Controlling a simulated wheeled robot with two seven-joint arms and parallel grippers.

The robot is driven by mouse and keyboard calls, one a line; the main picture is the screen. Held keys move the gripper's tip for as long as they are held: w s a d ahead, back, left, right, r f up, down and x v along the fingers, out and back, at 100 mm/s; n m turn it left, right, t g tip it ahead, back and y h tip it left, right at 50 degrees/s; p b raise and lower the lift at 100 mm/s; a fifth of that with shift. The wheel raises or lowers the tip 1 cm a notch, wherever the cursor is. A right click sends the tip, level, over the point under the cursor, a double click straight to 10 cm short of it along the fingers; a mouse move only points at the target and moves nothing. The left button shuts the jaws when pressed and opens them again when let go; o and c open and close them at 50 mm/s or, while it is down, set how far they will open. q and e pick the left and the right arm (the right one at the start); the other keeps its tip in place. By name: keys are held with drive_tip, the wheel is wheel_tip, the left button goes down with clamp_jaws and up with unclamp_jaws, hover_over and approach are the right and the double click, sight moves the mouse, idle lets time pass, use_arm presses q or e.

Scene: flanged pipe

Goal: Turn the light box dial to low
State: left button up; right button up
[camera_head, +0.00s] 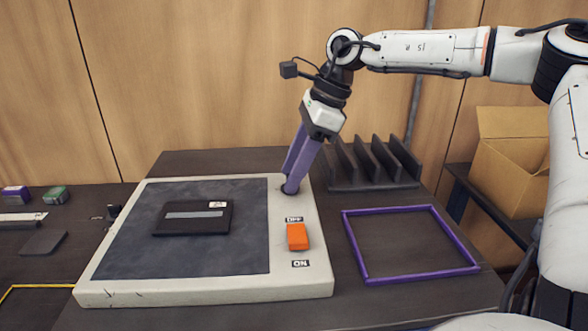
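The light box (309,267) is a pale slab with a dark grey panel on the table. On its right strip is an orange rocker switch (297,237) between labels OFF and ON. My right gripper (289,188) has purple fingers pointing down at the dial (284,189), a small dark round part at the top of that strip. The fingertips are at the dial and hide most of it, including its setting. The fingers look close together at the tips, but I cannot tell whether they grip the dial. My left gripper is not in view.
A black cartridge-like plate (192,218) lies on the panel. A purple square frame (412,209) lies right of the box, with a black slotted rack (372,163) behind it. A cardboard box (510,160) stands at right. Small items lie on the left.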

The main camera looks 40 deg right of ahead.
idle(0.3)
drive_tip(key=v, duration=1)
drive_tip(key=shift+r, duration=0.15)
